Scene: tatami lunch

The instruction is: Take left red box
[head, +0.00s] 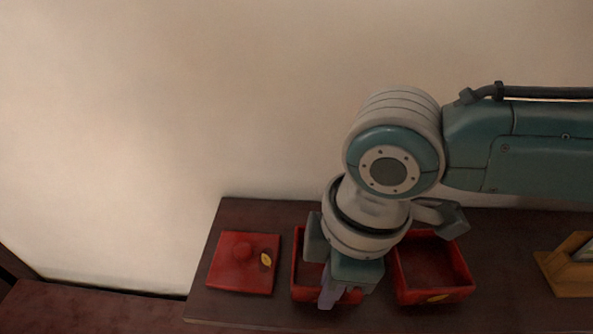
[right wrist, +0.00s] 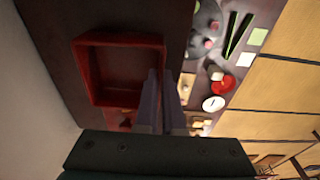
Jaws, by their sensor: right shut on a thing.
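The left red box (head: 298,284) sits on the dark shelf in the head view, partly covered by my right gripper. My right gripper (head: 327,290) is over it, pointing down, shut on its wall near the front side. The exact contact is partly hidden. In the right wrist view the gripper's fingers (right wrist: 161,95) are close together, and only a bit of red from the left box (right wrist: 115,120) shows beside the gripper body. My left gripper is not in view.
A second open red box (head: 448,295) with a gold leaf mark stands just right; it also shows in the right wrist view (right wrist: 82,70). A red lid (head: 233,275) lies at left. A wooden frame (head: 562,262) stands far right. The wall is close behind the shelf (head: 290,216).

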